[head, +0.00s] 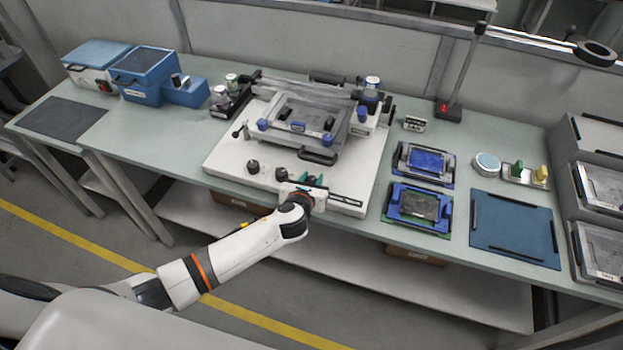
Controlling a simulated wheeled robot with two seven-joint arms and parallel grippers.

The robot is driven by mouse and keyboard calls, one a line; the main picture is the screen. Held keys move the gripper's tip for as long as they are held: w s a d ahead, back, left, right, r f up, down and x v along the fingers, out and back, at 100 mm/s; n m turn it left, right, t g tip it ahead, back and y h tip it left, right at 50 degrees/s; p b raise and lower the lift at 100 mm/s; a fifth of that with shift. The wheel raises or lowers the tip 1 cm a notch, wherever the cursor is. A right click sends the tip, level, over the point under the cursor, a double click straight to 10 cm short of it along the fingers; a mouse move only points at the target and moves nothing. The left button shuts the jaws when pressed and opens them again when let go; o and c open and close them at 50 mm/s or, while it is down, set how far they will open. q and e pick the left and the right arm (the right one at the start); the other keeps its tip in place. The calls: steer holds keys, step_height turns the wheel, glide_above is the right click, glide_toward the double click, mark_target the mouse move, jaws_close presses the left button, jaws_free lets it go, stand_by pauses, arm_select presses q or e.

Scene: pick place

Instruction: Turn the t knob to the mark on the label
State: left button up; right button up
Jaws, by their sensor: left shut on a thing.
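A white machine base plate (232,153) sits on the bench with a grey frame fixture on it. My left arm reaches in from the lower left to the plate's front edge. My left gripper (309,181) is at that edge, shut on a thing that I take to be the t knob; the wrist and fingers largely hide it. Small teal parts show around the fingers. A dark strip (345,199) lies just right of the gripper; I cannot make out a label or a mark. My right gripper is not in view.
Two black knobs (253,167) (282,174) stand left of the gripper on the plate. Blue trays (419,208) and a blue mat (513,230) lie to the right. Blue boxes (146,77) stand at the back left. A lamp stand (449,110) is at the back right.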

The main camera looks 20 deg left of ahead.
arm_select(q)
steer(key=n+g+y, duration=0.1)
steer(key=n+y, duration=0.2)
steer(key=y, duration=0.1)
steer(key=shift+d+n+p, duration=0.1)
steer(key=shift+n+p, duration=0.25)
steer(key=shift+n, duration=0.05)
steer(key=shift+n+g+y, duration=1.1)
steer(key=shift+n+y, duration=0.8)
steer(key=shift+y, duration=0.1)
steer(key=o, duration=1)
steer(key=v, duration=1.2)
steer(key=shift+w+d+b, duration=0.1)
steer(key=shift+b, duration=0.3)
